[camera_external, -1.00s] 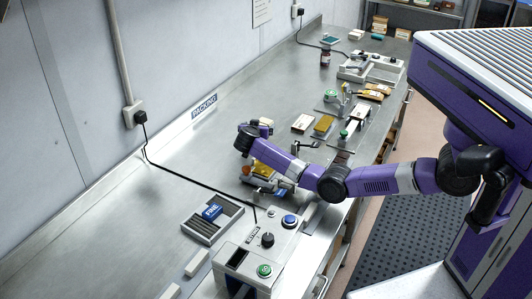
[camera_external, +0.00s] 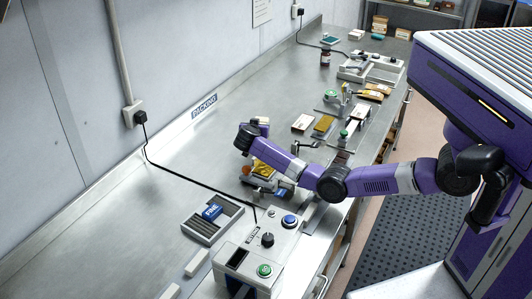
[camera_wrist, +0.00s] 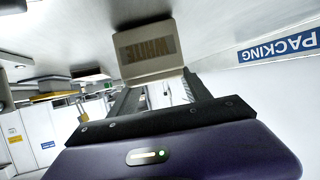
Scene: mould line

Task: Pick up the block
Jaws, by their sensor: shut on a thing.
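A pale block (camera_wrist: 155,62) with a tan label, whose letters seem to read "WHITE", is at the tips of my gripper (camera_wrist: 160,92) in the wrist view. The fingers are shut on it, one at each side of its lower part. The block looks slightly tilted in that view. In the external view my wrist is above the near-middle of the steel bench (camera_external: 165,185). The fingers and the block cannot be made out clearly there.
Below my arm are a small fixture with yellow and orange parts (camera_external: 260,172). Nearer are a grey tray (camera_external: 232,226) with a blue block (camera_external: 212,212) and a control box (camera_external: 262,250) with buttons. A black cable crosses the bench. The bench's left side is mostly clear.

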